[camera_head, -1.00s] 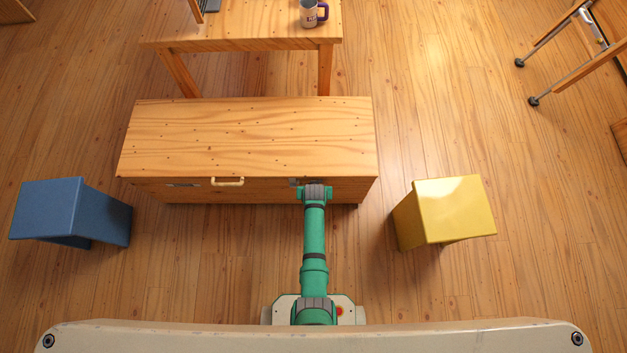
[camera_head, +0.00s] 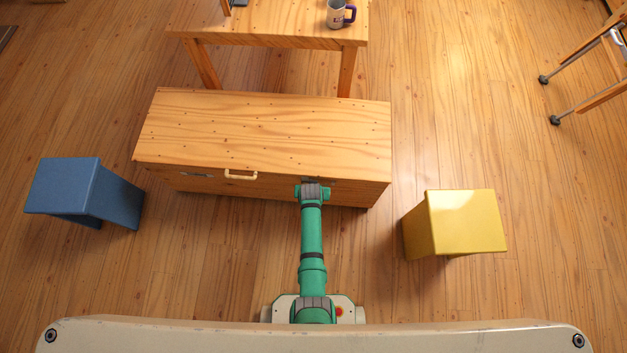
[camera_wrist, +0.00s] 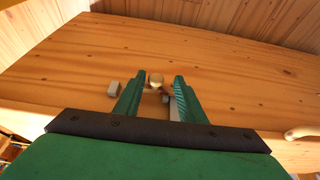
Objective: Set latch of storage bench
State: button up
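The storage bench (camera_head: 260,130) is a long wooden chest with its lid down, and it fills much of the wrist view (camera_wrist: 230,85). A pale handle (camera_head: 241,175) is on its front; it also shows at the right of the wrist view (camera_wrist: 303,132). My green gripper (camera_wrist: 158,88) is at the bench front, right of the handle in the head view. Its fingers are apart. A small round latch knob (camera_wrist: 156,79) shows between the fingertips; I cannot tell whether they touch it. A grey latch block (camera_wrist: 113,88) sits outside the left finger. In the head view my arm hides most of this latch.
A second metal latch plate (camera_head: 197,175) is left of the handle. A blue stool (camera_head: 65,185) stands left and a yellow stool (camera_head: 465,220) right. A table (camera_head: 280,25) with a mug (camera_head: 338,14) is behind the bench. Floor between the stools and bench is open.

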jog(key=v, duration=1.1)
jog(key=shift+w+f, duration=0.1)
dwell(0.4)
